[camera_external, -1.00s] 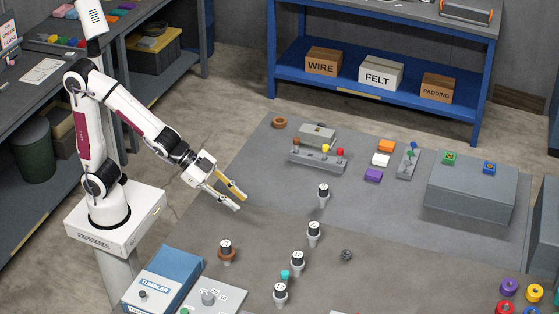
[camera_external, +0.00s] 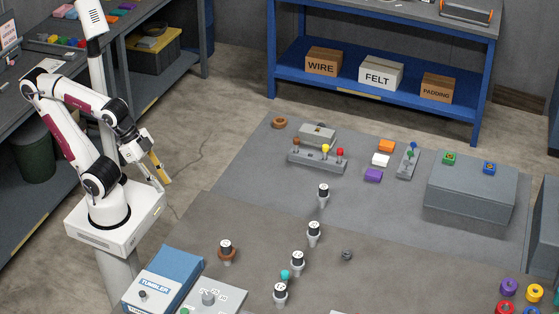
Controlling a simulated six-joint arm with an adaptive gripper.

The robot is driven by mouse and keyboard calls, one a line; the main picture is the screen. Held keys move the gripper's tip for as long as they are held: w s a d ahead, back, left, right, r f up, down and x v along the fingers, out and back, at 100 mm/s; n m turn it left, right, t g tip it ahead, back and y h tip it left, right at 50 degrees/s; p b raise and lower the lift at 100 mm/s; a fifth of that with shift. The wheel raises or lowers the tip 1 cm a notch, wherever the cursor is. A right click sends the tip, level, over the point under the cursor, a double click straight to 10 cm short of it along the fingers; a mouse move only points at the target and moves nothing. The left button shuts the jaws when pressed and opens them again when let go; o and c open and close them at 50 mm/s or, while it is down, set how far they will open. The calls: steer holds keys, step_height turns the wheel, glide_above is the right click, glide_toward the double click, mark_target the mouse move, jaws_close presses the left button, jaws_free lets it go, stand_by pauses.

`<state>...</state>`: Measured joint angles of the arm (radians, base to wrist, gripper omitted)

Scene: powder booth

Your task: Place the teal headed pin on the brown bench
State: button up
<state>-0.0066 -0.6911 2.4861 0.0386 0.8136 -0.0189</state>
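The rest of that pin is hidden or too small to make out. A grey rack (camera_external: 405,165) farther back holds pins with a blue head and a green head. Another rack (camera_external: 317,160) holds brown, yellow and red heads. My gripper (camera_external: 161,181) hangs at the left near my base, well away from the pins. Its fingers look apart, with nothing visible between them.
A blue tumbler box (camera_external: 163,279) stands at the front left. A grey block (camera_external: 471,188) and coloured rings (camera_external: 509,287) are on the right. Open floor lies behind my gripper.

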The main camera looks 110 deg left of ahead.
steer(key=s, duration=0.1)
steer(key=s+d, duration=0.1)
steer(key=shift+s+f+g, duration=0.2)
steer(key=shift+s+g, duration=0.1)
steer(key=shift+s, duration=0.05)
steer(key=shift+o, duration=0.4)
steer(key=w+d+t+h, duration=0.15)
steer(key=w+d, duration=0.25)
steer(key=w, duration=0.8)
steer(key=w+d+t+h, duration=0.1)
steer(key=w+d+t, duration=0.25)
steer(key=w, duration=0.95)
steer(key=w+d+f+t+y, duration=0.1)
steer(key=w+f+y, duration=0.1)
steer(key=w+f, duration=0.3)
steer(key=w+d+f+n+t+y, duration=0.1)
steer(key=w+f, duration=0.4)
steer(key=w, duration=0.6)
steer(key=shift+w+d+f+n+t+y, duration=0.2)
steer(key=shift+d+n+t+y, duration=0.1)
steer(key=shift+t+y, duration=0.1)
